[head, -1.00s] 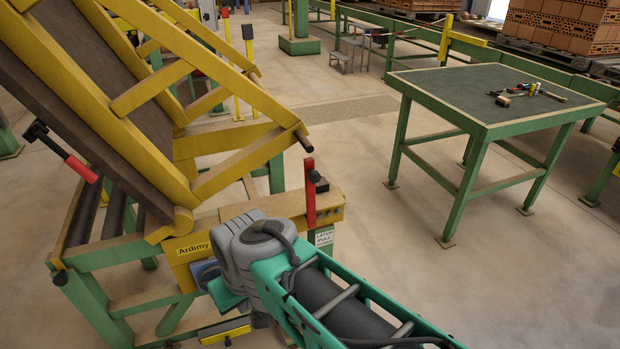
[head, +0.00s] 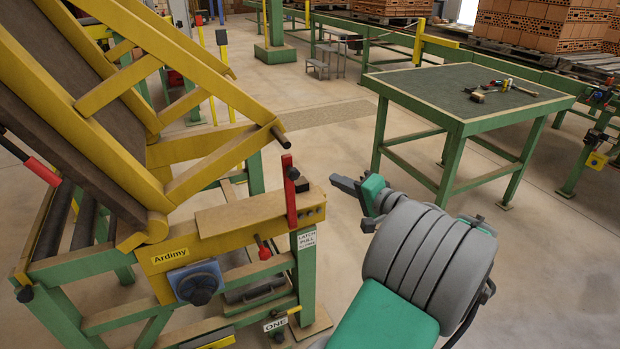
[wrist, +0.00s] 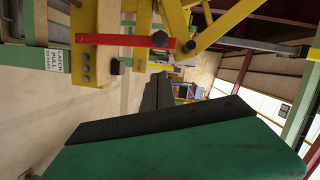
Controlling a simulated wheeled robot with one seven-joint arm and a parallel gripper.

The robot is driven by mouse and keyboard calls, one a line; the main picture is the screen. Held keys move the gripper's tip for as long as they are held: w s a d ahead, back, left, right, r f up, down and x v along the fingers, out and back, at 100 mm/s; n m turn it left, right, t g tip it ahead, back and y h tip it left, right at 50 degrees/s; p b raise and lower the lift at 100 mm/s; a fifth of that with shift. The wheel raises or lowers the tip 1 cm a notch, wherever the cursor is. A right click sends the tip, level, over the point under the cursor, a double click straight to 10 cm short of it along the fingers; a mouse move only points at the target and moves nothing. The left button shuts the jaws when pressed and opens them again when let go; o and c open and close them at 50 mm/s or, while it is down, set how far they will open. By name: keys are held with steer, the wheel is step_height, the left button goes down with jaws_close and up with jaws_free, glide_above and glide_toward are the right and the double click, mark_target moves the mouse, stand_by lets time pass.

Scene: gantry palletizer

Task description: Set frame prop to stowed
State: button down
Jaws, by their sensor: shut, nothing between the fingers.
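A yellow tilting frame (head: 120,75) stands raised at a slant over a green stand. A flat red bar (head: 289,190) stands upright at the right end of the stand's yellow beam (head: 215,235). It also shows in the wrist view (wrist: 125,45), lying across the picture below the frame's tube end. I cannot tell for sure which part is the frame prop. A red-knobbed latch (head: 262,248) sits on the beam's side near a latch label (head: 306,240). My gripper (head: 342,184) is shut and empty, right of the red bar and apart from it.
A green table (head: 470,92) with hand tools stands at the right. A blue-plated dial (head: 196,283) is on the stand's front. A red-gripped lever (head: 42,172) sticks out at the left. Open floor lies between stand and table.

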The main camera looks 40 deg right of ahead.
steer(key=shift+s+d+r+m+t+h, duration=0.15)
steer(key=shift+s+d+r+m+h, duration=0.1)
steer(key=shift+s+d, duration=0.2)
steer(key=shift+s+d+r+m+t+h, duration=0.2)
steer(key=shift+s+d, duration=0.1)
steer(key=shift+s, duration=0.1)
steer(key=w+a+f+p, duration=0.2)
steer(key=w+a, duration=0.1)
steer(key=w, duration=0.8)
steer(key=shift+a, duration=0.15)
